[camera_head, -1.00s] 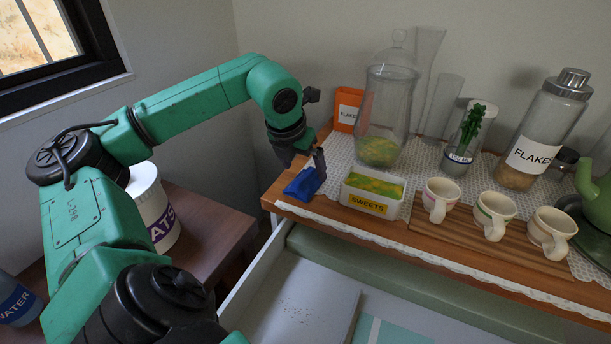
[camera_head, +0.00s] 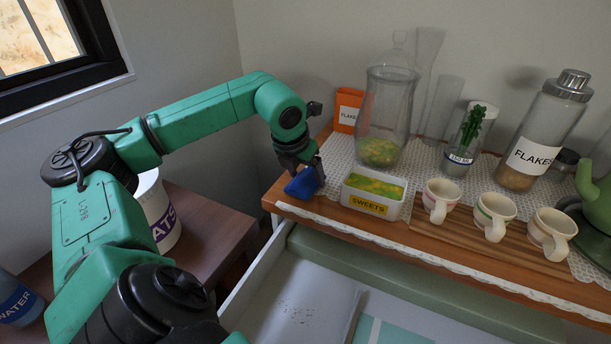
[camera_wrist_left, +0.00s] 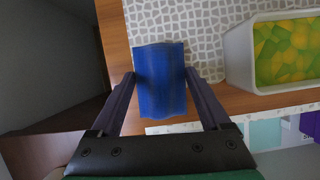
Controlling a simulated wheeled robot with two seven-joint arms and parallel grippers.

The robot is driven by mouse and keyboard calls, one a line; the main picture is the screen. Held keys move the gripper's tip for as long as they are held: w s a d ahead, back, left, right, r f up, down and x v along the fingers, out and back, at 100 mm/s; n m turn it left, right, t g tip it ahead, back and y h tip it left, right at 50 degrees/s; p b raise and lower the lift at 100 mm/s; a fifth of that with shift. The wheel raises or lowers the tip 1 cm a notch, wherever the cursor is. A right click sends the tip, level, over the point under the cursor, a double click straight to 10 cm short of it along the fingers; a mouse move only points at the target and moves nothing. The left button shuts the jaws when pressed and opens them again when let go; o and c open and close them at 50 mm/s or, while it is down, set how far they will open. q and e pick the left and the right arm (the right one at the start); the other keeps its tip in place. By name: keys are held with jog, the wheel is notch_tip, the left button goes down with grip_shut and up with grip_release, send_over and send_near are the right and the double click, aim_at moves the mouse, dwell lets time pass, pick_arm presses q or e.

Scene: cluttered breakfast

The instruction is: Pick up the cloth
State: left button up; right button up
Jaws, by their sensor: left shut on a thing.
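The blue cloth (camera_head: 303,183) is at the left end of the wooden counter, left of the sweets box. In the left wrist view the cloth (camera_wrist_left: 161,80) sits between the two fingers, with the patterned mat and wooden edge behind it. My left gripper (camera_head: 304,166) comes down over it from the left and is shut on it. In the left wrist view the left gripper (camera_wrist_left: 161,85) has a finger on each side of the cloth. I cannot tell whether the cloth is clear of the counter. My right gripper is not in view.
A white sweets box (camera_head: 372,206) stands just right of the cloth. Behind are a glass jar (camera_head: 388,105) and an orange box (camera_head: 347,110). Three cups, one a cup (camera_head: 440,199), stand to the right. An open drawer (camera_head: 290,300) lies below the counter edge.

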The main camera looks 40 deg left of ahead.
aim_at(306, 170)
pick_arm(q)
notch_tip(306, 170, up, 19)
jog(key=p, duration=0.8)
jog(key=shift+r+p, duration=0.2)
jog(key=shift+p, duration=0.2)
